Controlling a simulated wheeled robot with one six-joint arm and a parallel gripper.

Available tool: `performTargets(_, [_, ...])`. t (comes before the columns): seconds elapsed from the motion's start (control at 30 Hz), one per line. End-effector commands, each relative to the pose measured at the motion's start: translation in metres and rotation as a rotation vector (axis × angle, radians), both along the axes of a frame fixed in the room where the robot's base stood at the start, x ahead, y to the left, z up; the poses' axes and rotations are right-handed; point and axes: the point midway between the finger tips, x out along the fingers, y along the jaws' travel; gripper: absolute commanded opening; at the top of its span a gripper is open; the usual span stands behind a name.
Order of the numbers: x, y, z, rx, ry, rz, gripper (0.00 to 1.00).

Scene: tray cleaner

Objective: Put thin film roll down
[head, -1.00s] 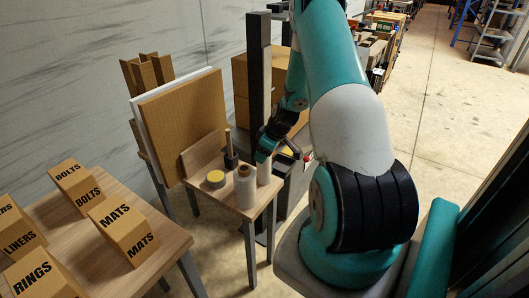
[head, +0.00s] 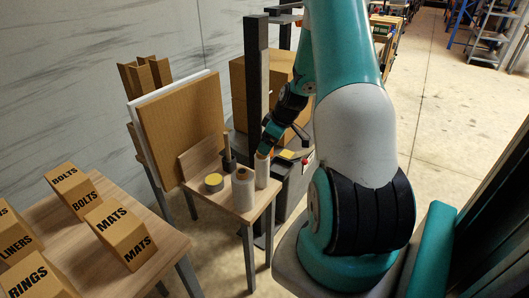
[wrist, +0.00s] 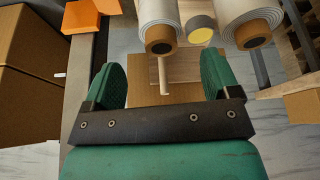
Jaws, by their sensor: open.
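The thin film roll (head: 262,172) stands upright at the right edge of a small wooden table (head: 228,199), white with a brown core. A thicker white film roll (head: 243,188) stands beside it. My gripper (head: 264,149) is just beyond the top of the thin roll in the head view. In the wrist view my gripper (wrist: 160,82) is open, its two green fingers apart with nothing between them. The thin roll (wrist: 158,18) shows past the fingertips, lined up with the gap; the thicker roll (wrist: 249,16) is to its right.
A grey and yellow tape roll (head: 214,182) and a dark upright holder (head: 228,155) share the small table. A cardboard panel (head: 182,125) leans behind it. A dark column (head: 256,75) stands close to my arm. A table with labelled boxes (head: 120,218) is at left.

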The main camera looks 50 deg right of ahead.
Motion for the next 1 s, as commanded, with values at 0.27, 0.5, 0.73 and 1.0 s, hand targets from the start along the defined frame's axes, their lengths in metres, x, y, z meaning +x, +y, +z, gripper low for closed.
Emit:
performTargets(0.27, [-0.017, -0.004, 0.042, -0.001, -0.001, 0.001, 0.82])
performTargets(0.5, [-0.018, -0.001, 0.05, 0.002, 0.0, 0.005, 0.82])
performTargets(0.73, [0.02, 0.111, 0.107, 0.067, 0.018, 0.112, 0.82])
performTargets(1.0, [-0.044, 0.345, 0.195, 0.181, 0.151, 0.319, 0.82])
